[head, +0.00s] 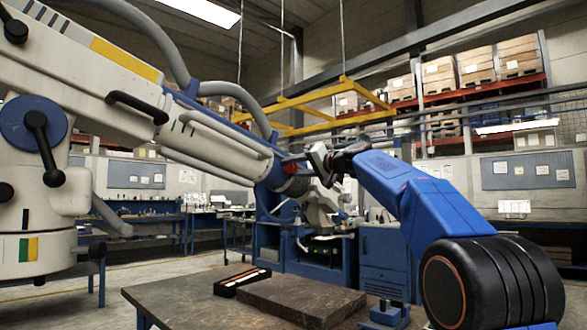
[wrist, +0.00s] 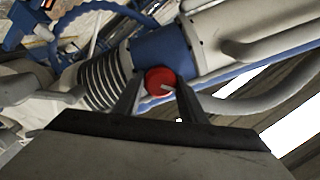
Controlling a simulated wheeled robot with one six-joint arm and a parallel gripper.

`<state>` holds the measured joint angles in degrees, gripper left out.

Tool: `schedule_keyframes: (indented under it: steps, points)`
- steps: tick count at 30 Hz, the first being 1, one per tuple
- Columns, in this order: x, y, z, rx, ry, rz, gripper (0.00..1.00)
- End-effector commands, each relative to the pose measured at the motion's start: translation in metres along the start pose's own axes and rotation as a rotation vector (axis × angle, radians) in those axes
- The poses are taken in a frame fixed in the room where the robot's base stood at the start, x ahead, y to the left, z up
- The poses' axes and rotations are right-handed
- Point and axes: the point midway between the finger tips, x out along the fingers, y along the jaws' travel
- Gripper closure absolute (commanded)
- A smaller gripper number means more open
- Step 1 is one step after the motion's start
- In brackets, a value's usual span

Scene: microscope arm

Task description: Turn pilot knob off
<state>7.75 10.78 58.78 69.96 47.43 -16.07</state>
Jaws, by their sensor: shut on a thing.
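The pilot knob (wrist: 160,81) is a round red knob with a pale pointer mark, on the blue collar (wrist: 165,55) of the white microscope arm (head: 215,143). In the wrist view it sits between the two fingertips of my gripper (wrist: 158,88), which is shut on it. The pale mark runs slanting across the knob's right part.
A ribbed black bellows (wrist: 103,80) is left of the knob in the wrist view, and grey hoses run nearby. Below in the head view stands a table (head: 180,299) with a stone slab (head: 302,300) and a black tray (head: 242,281). A black-handled lever (head: 45,150) hangs at the far left.

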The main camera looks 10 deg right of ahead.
Motion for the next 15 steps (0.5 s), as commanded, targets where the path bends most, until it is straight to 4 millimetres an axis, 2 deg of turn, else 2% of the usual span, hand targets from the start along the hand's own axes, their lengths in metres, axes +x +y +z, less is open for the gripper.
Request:
schedule_keyframes:
  steps: [15]
  points:
    - [-0.0003, 0.0023, -0.0003, 0.398, 0.002, 0.001, 0.85]
